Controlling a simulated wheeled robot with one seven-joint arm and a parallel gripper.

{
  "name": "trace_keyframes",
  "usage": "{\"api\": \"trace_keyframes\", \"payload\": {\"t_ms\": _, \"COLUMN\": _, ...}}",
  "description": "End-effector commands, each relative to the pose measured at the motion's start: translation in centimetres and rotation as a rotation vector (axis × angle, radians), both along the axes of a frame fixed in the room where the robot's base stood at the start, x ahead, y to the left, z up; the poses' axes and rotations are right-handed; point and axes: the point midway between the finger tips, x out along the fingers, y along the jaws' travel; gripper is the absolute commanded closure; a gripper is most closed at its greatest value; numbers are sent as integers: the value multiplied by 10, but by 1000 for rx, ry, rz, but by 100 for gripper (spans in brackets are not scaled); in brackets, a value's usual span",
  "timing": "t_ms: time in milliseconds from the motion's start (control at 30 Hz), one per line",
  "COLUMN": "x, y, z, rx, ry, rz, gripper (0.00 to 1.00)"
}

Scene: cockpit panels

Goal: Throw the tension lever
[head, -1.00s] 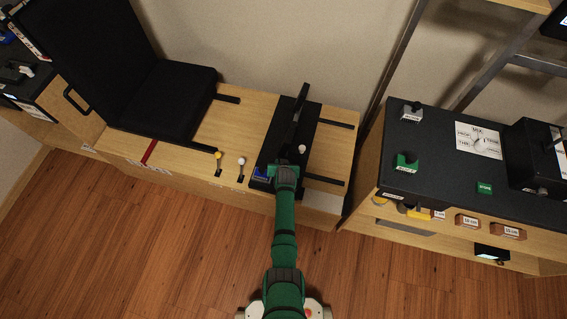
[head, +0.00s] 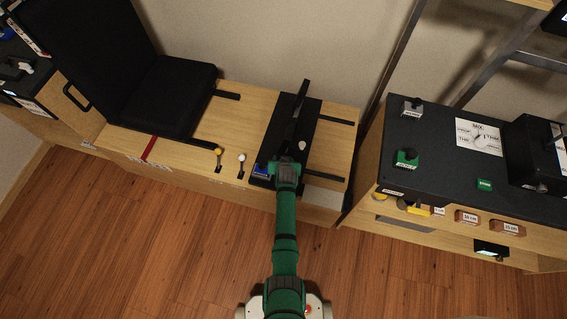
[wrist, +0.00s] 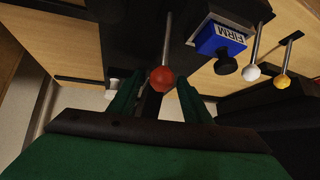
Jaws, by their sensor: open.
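A lever with a red ball knob (wrist: 162,78) on a thin metal stem stands close in front of my gripper in the wrist view, beside a blue block labelled FIRM (wrist: 221,39). It appears to be the tension lever; no label naming it is readable. My gripper (wrist: 157,88) is open, its green fingers on either side of the red knob, with no visible grip on it. In the head view, my gripper (head: 287,166) is over the front of a black panel (head: 312,118), and the arm hides the red knob. The blue block (head: 261,169) shows just left of it.
Levers with a white knob (head: 241,157) and a yellow knob (head: 218,150) stand left of my gripper. A black seat (head: 168,95) is farther left. A dark console (head: 433,140) stands to the right across a narrow gap. The wooden floor in front is clear.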

Motion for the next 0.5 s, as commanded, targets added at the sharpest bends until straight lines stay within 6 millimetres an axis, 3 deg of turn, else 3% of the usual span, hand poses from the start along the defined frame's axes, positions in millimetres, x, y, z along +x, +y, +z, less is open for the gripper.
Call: {"api": "trace_keyframes", "payload": {"t_ms": 500, "x": -46, "y": -2, "z": 53, "rx": -2, "ry": -3, "rz": 0, "gripper": 56}}
